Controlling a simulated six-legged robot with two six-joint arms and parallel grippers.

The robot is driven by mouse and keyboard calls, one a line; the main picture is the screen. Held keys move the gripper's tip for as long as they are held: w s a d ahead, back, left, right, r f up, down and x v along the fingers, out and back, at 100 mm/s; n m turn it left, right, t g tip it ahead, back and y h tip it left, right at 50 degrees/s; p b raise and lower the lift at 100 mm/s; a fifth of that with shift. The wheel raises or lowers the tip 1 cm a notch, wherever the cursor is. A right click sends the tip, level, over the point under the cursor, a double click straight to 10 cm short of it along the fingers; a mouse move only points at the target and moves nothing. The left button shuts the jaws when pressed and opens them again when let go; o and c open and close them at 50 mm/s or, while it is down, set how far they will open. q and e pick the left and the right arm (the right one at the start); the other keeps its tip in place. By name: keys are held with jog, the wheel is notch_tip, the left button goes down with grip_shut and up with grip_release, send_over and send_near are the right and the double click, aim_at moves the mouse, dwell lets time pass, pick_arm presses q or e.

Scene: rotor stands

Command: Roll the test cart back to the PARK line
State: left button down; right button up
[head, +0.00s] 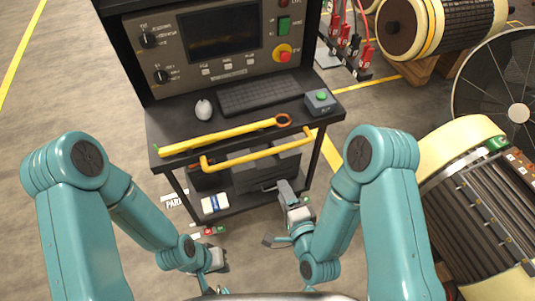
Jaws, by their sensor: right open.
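The test cart (160,122) is a black wheeled console with a control panel, a worktop and a lower shelf. Its yellow push handle (258,152) runs along the front edge. The white PARK marking (175,200) is on the floor at the cart's lower left, partly hidden by my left arm. My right gripper (274,214) is open and empty, below the handle and near the lower shelf's right side. It looks apart from the handle. My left gripper (216,262) is low in the view, left of centre. Its fingers are mostly hidden, and it appears apart from the cart.
Large rotors (470,215) stand close on the right, another (455,25) at the back right. Floor on the left is clear.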

aim_at(263, 156)
jog(key=b+x, duration=0.2)
jog(key=x, duration=0.3)
jog(key=b+x, duration=0.2)
jog(key=x, duration=0.4)
jog(key=a+b+x, duration=0.1)
jog(key=b+x, duration=0.1)
jog(key=x, duration=0.3)
jog(key=shift+w+a+r+b, duration=0.15)
jog(key=shift+w+a+b, duration=0.05)
jog(key=shift+b, duration=0.1)
jog(key=shift+s, duration=0.1)
grip_shut()
